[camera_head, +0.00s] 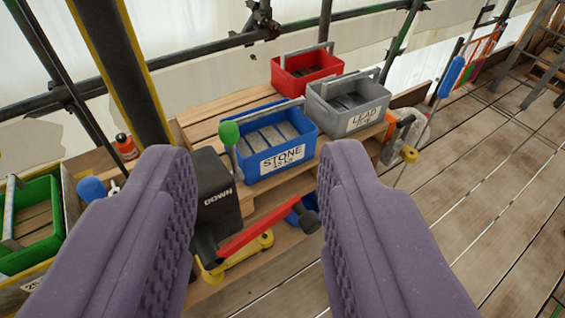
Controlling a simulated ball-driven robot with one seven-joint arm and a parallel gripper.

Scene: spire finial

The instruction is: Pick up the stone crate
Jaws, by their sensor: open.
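The stone crate (305,134) is a blue open box with a label reading STONE and a grey bar handle along its upper edge. It holds grey blocks and sits on a wooden pallet-like stand in the upper middle. My gripper (260,165) shows as two purple padded fingers, spread wide and empty. In the picture the crate lies beyond and between the fingertips, apart from them. The right fingertip comes close to the crate's lower right in the picture.
A grey crate labelled LEAD (358,122) stands right of the stone crate, and a red crate (290,79) behind. A black box marked DOWN (219,200) with a red lever (265,226) and a green-knobbed lever (229,134) stand in front. A green crate (38,240) is left. Planks at right are mostly clear.

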